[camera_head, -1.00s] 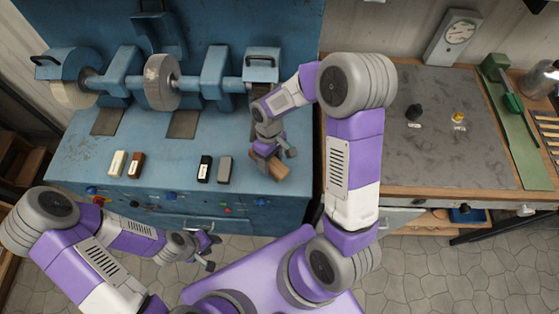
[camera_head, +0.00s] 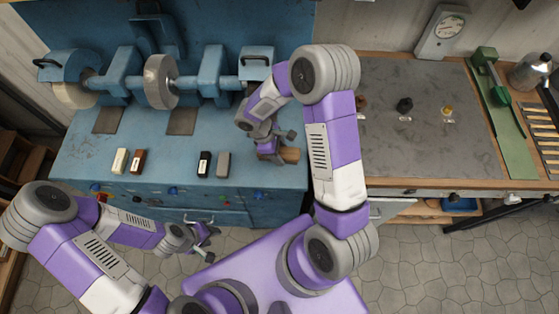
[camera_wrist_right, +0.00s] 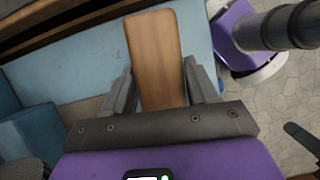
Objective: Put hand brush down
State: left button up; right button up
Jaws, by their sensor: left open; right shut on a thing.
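The hand brush (camera_head: 291,155) shows as a wooden block in my right gripper (camera_head: 273,150), over the front right part of the blue bench (camera_head: 140,186). In the right wrist view the brush's flat wooden back (camera_wrist_right: 153,45) sticks out from between the two fingers of the right gripper (camera_wrist_right: 160,88). Its bristles are hidden, and I cannot tell whether it touches the bench. My left gripper (camera_head: 205,236) is open and empty, low in front of the bench.
Small blocks stand near the bench front: white (camera_head: 120,161), brown (camera_head: 138,161), black (camera_head: 204,164) and grey (camera_head: 223,164). A grinding machine with wheels (camera_head: 160,81) runs along the back. A grey-topped table (camera_head: 430,150) with small knobs stands at the right.

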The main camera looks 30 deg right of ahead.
notch_tip(320, 180, down, 6)
dwell(0.4)
jog(key=shift+f+b, duration=0.15)
jog(key=shift+b, duration=0.2)
jog(key=o, duration=0.9)
jog(key=shift+o, duration=0.2)
